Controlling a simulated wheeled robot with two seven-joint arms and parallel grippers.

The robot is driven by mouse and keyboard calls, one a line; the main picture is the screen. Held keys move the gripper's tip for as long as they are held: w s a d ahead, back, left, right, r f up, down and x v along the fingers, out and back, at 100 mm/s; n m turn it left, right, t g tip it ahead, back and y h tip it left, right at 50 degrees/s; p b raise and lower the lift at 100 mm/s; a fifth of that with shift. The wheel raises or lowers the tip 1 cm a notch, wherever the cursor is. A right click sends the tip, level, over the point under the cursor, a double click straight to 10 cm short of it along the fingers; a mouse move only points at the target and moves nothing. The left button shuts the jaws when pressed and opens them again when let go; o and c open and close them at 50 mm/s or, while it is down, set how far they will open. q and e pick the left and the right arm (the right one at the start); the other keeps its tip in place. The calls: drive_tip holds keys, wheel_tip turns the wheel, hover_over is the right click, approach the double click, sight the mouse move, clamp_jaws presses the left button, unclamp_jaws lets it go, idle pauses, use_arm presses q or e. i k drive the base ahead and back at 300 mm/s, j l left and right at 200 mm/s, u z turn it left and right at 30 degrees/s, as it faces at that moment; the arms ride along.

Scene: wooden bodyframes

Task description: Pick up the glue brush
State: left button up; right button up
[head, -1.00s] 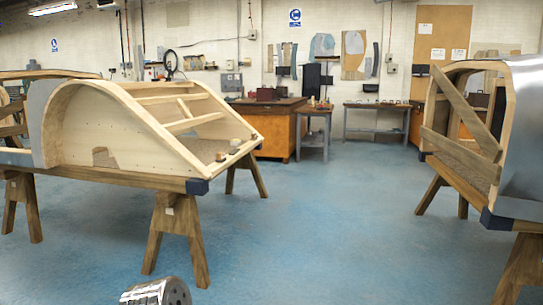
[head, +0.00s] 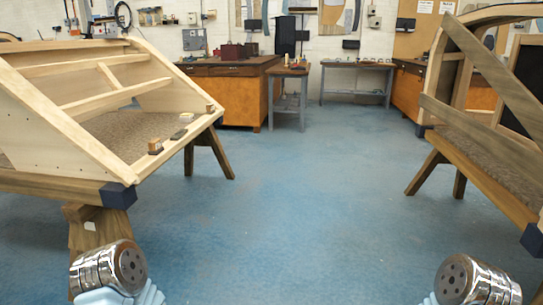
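I cannot make out a glue brush for certain in the head view. Small items sit along the near edge of the left wooden bodyframe (head: 66,112): a brown-and-pale block (head: 155,145), a dark flat piece (head: 179,133) and a small wooden piece (head: 210,108). They are too small to identify surely. Shiny metal parts of my two arms show at the bottom left and bottom right. Neither gripper's fingers are in view.
The left bodyframe rests on trestles (head: 208,152). Another bodyframe (head: 470,115) stands on trestles at the right. Blue floor (head: 310,190) lies clear between them. A wooden workbench (head: 222,95), a small table (head: 288,90) and a grey table (head: 357,68) stand at the back.

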sight(210, 110)
drive_tip(key=i, duration=2.65)
